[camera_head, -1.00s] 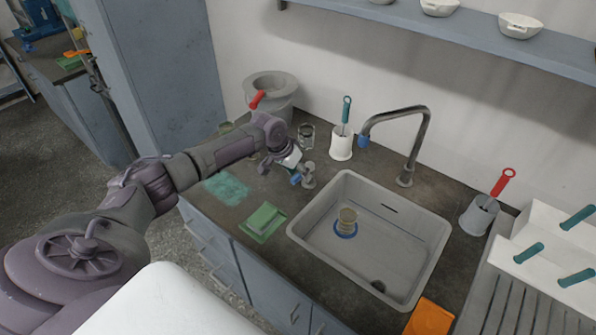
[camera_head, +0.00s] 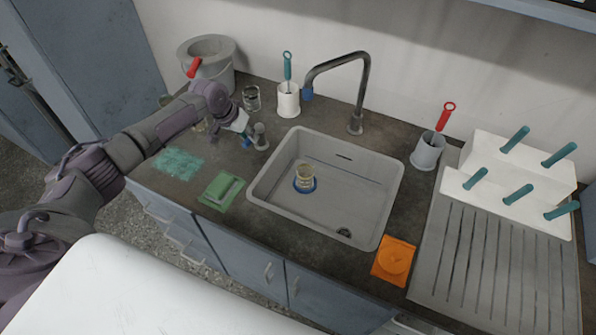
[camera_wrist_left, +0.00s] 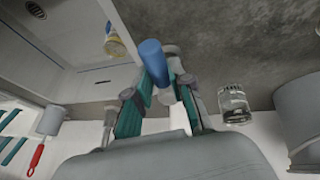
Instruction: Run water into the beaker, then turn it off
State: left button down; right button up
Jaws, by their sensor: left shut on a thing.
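The beaker (camera_head: 304,178) stands upright in the sink (camera_head: 382,210) on a blue ring, with yellowish contents; it also shows in the left wrist view (camera_wrist_left: 113,42). The bent tap spout (camera_head: 361,85) has a blue tip, and I see no water stream under it. A grey tap post (camera_head: 261,136) stands left of the sink, with a blue handle (camera_wrist_left: 151,57) on it. My left gripper (camera_head: 243,138) is at that post, shut on the blue handle, its teal-padded fingers on either side in the wrist view. My right gripper is out of view.
Another glass beaker (camera_head: 251,98), a white brush holder (camera_head: 288,100) and a grey bucket (camera_head: 207,62) stand behind my left gripper. A green block (camera_head: 221,190) lies left of the sink, an orange item (camera_head: 394,262) right. A ribbed drainboard (camera_head: 490,262) is at far right.

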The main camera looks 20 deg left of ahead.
pick_arm(q)
jog(key=n+p, duration=0.1)
jog(key=p, duration=0.1)
jog(key=shift+d+r+p, duration=0.25)
jog(key=shift+r+p, duration=0.05)
jog(key=shift+d+f+n+y+p, duration=0.2)
jog(key=shift+n+y+p, duration=0.15)
jog(key=shift+p, duration=0.3)
jog(key=p, duration=0.1)
jog(key=n+p, duration=0.1)
jog(key=shift+d+n+y+p, duration=0.25)
jog(key=shift+d+p, duration=0.05)
jog(key=shift+f, duration=0.1)
dwell(2.8)
